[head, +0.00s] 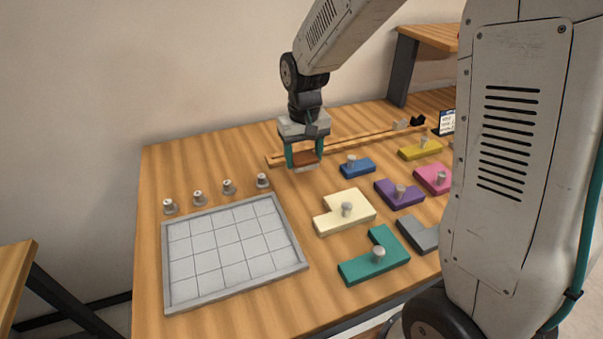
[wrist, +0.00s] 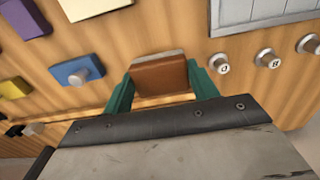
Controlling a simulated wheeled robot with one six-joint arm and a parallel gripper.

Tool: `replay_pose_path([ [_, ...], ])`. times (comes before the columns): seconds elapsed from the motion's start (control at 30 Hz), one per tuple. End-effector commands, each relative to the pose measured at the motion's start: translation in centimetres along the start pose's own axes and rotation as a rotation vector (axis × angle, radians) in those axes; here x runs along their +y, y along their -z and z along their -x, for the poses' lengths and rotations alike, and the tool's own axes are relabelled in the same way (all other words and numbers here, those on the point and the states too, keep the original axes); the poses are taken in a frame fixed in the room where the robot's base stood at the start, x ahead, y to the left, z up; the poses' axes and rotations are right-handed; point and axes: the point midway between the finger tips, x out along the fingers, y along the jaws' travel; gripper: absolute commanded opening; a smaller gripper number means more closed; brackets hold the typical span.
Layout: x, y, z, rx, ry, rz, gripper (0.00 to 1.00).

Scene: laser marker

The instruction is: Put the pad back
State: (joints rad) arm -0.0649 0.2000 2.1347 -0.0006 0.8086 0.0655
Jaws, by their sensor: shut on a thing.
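The pad (head: 306,157) is a small brown block with a pale grey layer along its lower edge. My gripper (head: 303,162) is shut on it, with one green finger at each side. The wrist view also shows the pad (wrist: 159,76) between the fingers of my gripper (wrist: 160,84). The gripper points down at the far part of the table, by the left stretch of a thin wooden rail (head: 345,143). The frames do not show clearly whether the pad touches the table.
A grey gridded tray (head: 235,247) lies at front left, with several numbered metal knobs (head: 228,187) behind it. Knobbed coloured pieces lie to the right, including a blue one (head: 357,168) and a cream one (head: 344,213). Small grey and black items (head: 409,123) sit toward the rail's right end.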

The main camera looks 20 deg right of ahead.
Motion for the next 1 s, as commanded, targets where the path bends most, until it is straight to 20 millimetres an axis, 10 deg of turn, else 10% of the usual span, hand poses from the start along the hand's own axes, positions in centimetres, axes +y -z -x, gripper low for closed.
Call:
replay_pose_path([
  [0.5, 0.0, 0.0, -6.0, -0.001, 0.0, 0.0, 0.3],
  [0.87, 0.0, 0.0, -6.4, 0.001, 0.0, 0.0, 0.3],
  [0.9, 0.0, 0.1, -6.4, 0.001, 0.0, 0.0, 0.67],
  [1.0, 0.0, 0.1, -6.3, 0.001, 0.0, 0.0, 0.8],
])
